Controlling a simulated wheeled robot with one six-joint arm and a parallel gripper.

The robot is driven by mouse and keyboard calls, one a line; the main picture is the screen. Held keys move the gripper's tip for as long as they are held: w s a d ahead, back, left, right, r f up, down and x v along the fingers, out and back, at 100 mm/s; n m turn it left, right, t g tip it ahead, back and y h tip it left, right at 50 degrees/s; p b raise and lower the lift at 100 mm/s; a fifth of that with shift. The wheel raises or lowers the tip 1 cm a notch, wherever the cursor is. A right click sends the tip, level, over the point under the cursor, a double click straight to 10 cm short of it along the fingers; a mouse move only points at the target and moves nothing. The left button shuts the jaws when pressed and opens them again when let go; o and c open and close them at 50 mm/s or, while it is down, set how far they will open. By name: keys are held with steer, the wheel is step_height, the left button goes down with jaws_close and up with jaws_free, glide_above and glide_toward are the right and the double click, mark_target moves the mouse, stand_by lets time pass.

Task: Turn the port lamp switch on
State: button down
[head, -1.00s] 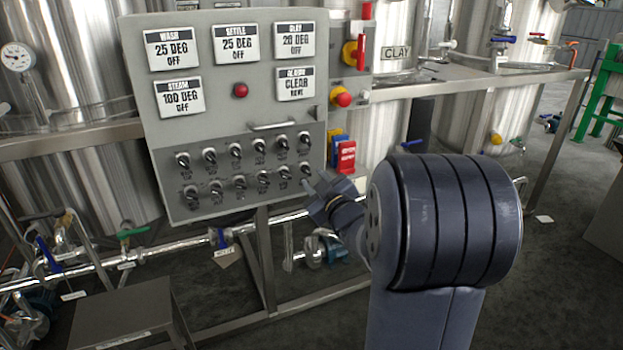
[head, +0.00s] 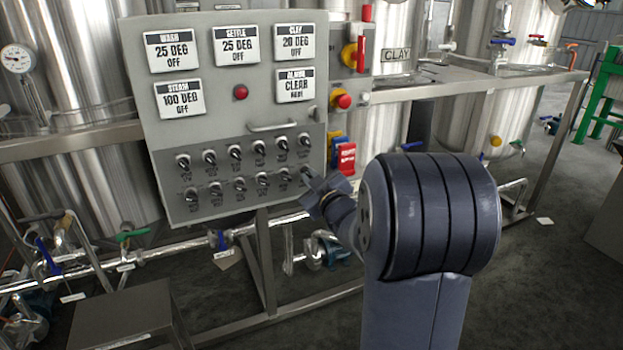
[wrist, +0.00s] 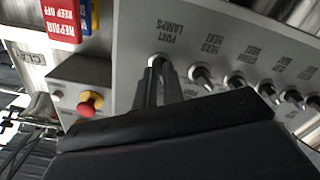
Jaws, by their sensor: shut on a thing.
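The port lamp switch (wrist: 157,61) is a small dark knob on the grey panel, beside a label reading PORT LAMPS in the wrist view, where the picture is upside down. In the head view it is the rightmost knob of the lower row, mostly hidden by my gripper (head: 308,178). My gripper (wrist: 160,78) is shut on this knob, with its two dark fingers on either side of it. Which way the knob points cannot be told.
Other knobs (head: 262,182) stand close by in two rows. A handle (head: 272,126) crosses the panel above them. Red and blue tags (head: 346,158) hang just right of the panel, below a red emergency button (head: 343,101). Pipes run below the panel.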

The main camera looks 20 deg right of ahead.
stand_by(0.4)
steer(key=m+p, duration=0.2)
steer(key=m, duration=0.3)
steer(key=shift+m, duration=0.4)
steer(key=m+p, duration=0.2)
steer(key=m, duration=0.4)
steer(key=shift+p, duration=0.3)
steer(key=c, duration=1.5)
jaws_free()
steer(key=shift+s, duration=0.1)
